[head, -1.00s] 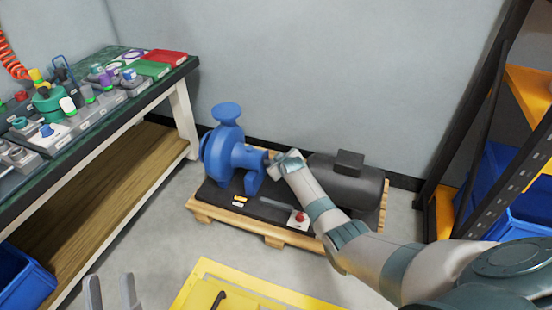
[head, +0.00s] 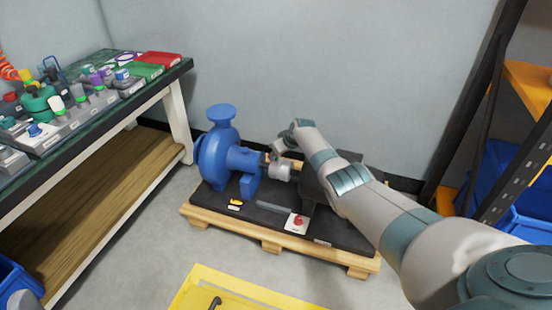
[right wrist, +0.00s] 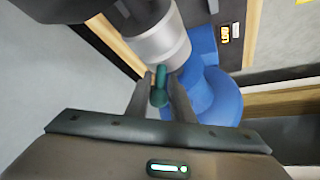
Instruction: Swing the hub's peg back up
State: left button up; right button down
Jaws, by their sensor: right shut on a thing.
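The silver hub (head: 281,170) sits on the shaft between the blue pump (head: 222,155) and the dark motor (head: 315,185). In the right wrist view the hub (right wrist: 160,42) shows as a pale metal cylinder. A small teal peg (right wrist: 160,88) stands at the hub's edge between my right gripper's fingers. My right gripper (right wrist: 160,100) is shut on this peg. In the head view the right gripper (head: 281,148) is just above the hub, and the peg is hidden there. A grey piece, perhaps my left gripper (head: 27,299), barely shows at the bottom left corner.
The pump and motor stand on a black plate on a wooden pallet (head: 265,243). A red button (head: 299,221) is at its front. A workbench (head: 150,85) with fittings stands at left, a shelf rack (head: 475,120) at right, a yellow platform (head: 235,290) in front.

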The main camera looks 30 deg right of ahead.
jog(key=shift+d+r, duration=0.1)
jog(key=shift+d, duration=0.05)
jog(key=c, duration=1.8)
grip_release()
jog(key=shift+o, duration=0.2)
